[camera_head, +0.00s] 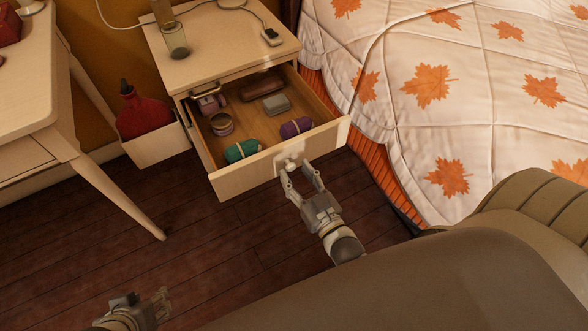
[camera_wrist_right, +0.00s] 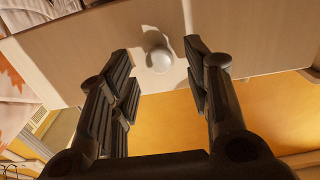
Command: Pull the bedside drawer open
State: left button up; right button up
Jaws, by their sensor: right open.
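The bedside drawer (camera_head: 236,180) is pulled well out of the pale wooden nightstand (camera_head: 205,50), its inside showing. Its round white knob (camera_head: 290,165) is on the front panel. My right gripper (camera_head: 301,173) is at the knob with its fingers apart. In the right wrist view the knob (camera_wrist_right: 159,58) shows between the open fingers, with a gap on both sides. My left gripper (camera_head: 150,305) is low at the left edge, over the floor, far from the drawer; I cannot tell how its fingers stand.
The drawer holds green (camera_head: 242,150) and purple (camera_head: 294,128) rolls, a round tin (camera_head: 221,124) and small cases. A bed (camera_head: 450,90) stands close on the right. A desk (camera_head: 45,90) and a bin with a red bottle (camera_head: 142,110) are left. Floor in front is clear.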

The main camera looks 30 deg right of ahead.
jog(key=s, duration=0.9)
jog(key=shift+s+d, duration=0.2)
jog(key=shift+s, duration=0.2)
